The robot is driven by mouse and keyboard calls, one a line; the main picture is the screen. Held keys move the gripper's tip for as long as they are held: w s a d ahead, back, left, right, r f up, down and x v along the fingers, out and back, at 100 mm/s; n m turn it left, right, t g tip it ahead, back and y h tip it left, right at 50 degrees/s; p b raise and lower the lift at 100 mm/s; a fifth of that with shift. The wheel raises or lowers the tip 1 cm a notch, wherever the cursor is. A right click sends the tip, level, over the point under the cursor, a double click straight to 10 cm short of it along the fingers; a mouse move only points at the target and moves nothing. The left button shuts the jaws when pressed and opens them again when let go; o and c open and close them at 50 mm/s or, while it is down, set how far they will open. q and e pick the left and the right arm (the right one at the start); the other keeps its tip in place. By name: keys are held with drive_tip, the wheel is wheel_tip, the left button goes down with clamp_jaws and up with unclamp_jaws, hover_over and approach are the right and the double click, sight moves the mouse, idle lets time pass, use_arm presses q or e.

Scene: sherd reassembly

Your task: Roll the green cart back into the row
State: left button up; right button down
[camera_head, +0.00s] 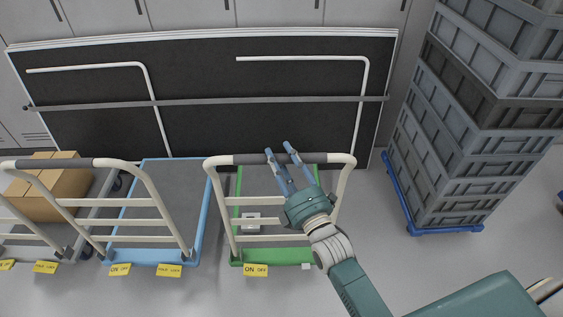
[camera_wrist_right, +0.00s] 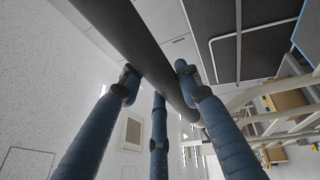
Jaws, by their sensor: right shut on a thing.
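The green cart (camera_head: 285,255) stands at the right end of the row of carts, its cream handle frame facing me. The dark grip of its handle bar (camera_head: 248,159) runs across the top of that frame. My right gripper (camera_head: 280,151) is on this bar, its blue fingers around the dark grip. In the right wrist view the dark bar (camera_wrist_right: 125,35) passes between the fingers of my right gripper (camera_wrist_right: 158,80). A small grey item (camera_head: 251,221) lies on the green deck. My left gripper is in neither view.
A blue cart (camera_head: 160,210) stands just left of the green one, with a grey cart (camera_head: 92,205) carrying a cardboard box (camera_head: 62,190) beyond it. A black panel (camera_head: 210,125) with white rails is behind. Stacked grey crates (camera_head: 470,150) on a blue base stand right, with bare floor between.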

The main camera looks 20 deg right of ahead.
drive_tip(key=c, duration=1.3)
unclamp_jaws()
drive_tip(key=shift+w+d+r, duration=0.1)
drive_tip(key=shift+w+r, duration=0.05)
drive_tip(key=shift+r, duration=0.05)
drive_tip(key=shift+o, duration=0.6)
drive_tip(key=shift+w+f, duration=0.2)
drive_tip(key=v, duration=1.2)
drive_tip(key=shift+f, duration=0.2)
drive_tip(key=s+f+m+g, duration=0.3)
drive_tip(key=f, duration=0.8)
drive_tip(key=s+f+m+g, duration=0.2)
drive_tip(key=f+g, duration=0.1)
drive_tip(key=f, duration=0.9)
drive_tip(key=s+f+m+g, duration=0.3)
drive_tip(key=f, duration=0.8)
drive_tip(key=s+f+m+g+h, duration=0.1)
drive_tip(key=s+f+m+g, duration=0.35)
drive_tip(key=s+f, duration=0.9)
drive_tip(key=s+d+f+m+g, duration=0.2)
drive_tip(key=s+f, duration=0.2)
drive_tip(key=s, duration=0.5)
drive_tip(key=s+d+f+m+g+h, duration=0.1)
drive_tip(key=s+d+f+m+g, duration=0.1)
drive_tip(key=s+f, duration=0.3)
drive_tip(key=s+m+g, duration=0.1)
drive_tip(key=s, duration=0.3)
drive_tip(key=shift+s+d+f, duration=0.2)
drive_tip(key=shift+s+f, duration=0.05)
